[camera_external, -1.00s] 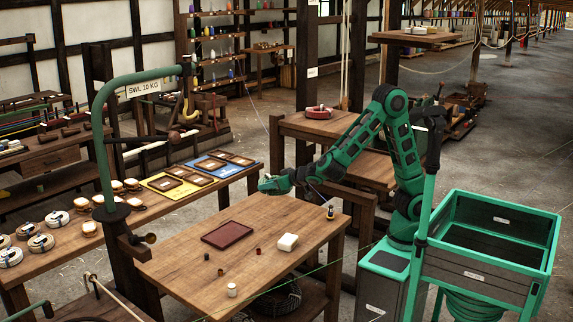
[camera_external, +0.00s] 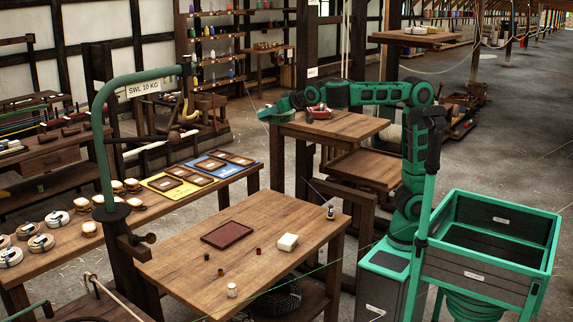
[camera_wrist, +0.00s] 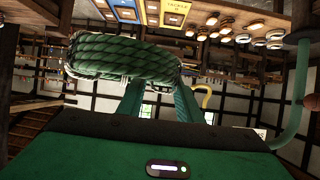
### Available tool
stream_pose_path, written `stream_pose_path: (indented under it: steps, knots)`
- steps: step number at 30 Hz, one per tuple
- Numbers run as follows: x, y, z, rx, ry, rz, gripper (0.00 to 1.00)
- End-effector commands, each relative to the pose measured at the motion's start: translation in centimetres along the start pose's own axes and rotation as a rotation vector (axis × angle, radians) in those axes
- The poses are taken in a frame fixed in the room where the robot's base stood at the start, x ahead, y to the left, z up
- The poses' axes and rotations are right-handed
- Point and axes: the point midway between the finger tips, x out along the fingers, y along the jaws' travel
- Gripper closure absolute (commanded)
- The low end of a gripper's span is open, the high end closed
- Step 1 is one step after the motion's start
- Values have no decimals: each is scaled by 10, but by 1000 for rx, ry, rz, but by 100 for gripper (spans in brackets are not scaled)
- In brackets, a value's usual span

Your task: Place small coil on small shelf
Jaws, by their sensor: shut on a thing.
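A small green rope coil (camera_wrist: 125,57) is held in my gripper (camera_wrist: 157,88) in the wrist view, its ring reaching out to the left beyond the fingers. In the external view my gripper (camera_external: 272,105) is raised beside the left edge of a wooden stand, with the coil (camera_external: 277,117) hanging at its end. The stand has an upper shelf (camera_external: 350,127) and a lower shelf (camera_external: 368,170). I cannot tell which is the small shelf.
A green crane post (camera_external: 105,150) stands at left.

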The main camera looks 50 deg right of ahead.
Motion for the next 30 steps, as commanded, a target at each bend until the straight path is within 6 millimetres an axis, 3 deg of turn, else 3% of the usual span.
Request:
stream_pose_path:
  steps: [5,11,20,30]
  knots:
    - [17,41,-9,36,-1,80,100]
    - [37,107,-18,93,-6,208,100]
    - [55,242,-26,207,-21,462,100]
    - [40,389,-18,337,-39,743,100]
